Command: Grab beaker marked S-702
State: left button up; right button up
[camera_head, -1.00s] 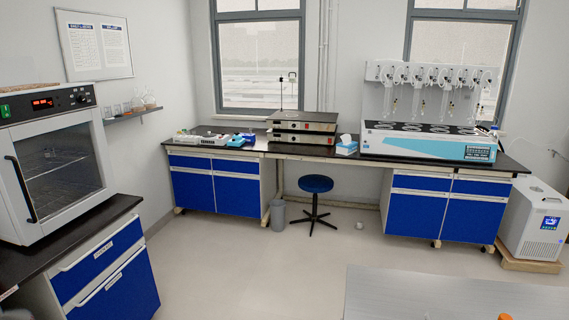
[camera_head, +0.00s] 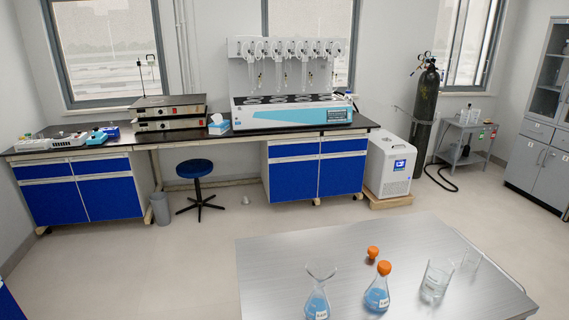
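A clear glass beaker (camera_head: 436,281) stands on the grey metal table (camera_head: 275,262) at the lower right. It has a small pale label that is too small to read, so I cannot tell if it says S-702. A smaller clear glass vessel (camera_head: 472,259) stands just behind it to the right. Two flasks with blue liquid stand to the left: one (camera_head: 377,293) has an orange stopper, the other (camera_head: 317,304) has an open flared top and is cut by the lower edge. Neither of my grippers shows.
A loose orange stopper (camera_head: 373,253) lies on the table behind the flasks. The table's left part is bare. Open floor lies between it and the blue-fronted bench with the distiller (camera_head: 290,112). A blue stool (camera_head: 195,170), bin (camera_head: 160,208), chiller (camera_head: 389,165) and gas cylinder (camera_head: 425,110) stand at the back.

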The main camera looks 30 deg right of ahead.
aim_at(437, 277)
jog(key=z, duration=1.9)
jog(key=k+j+u, duration=0.15)
jog(key=j+u, duration=0.75)
jog(key=k, duration=0.05)
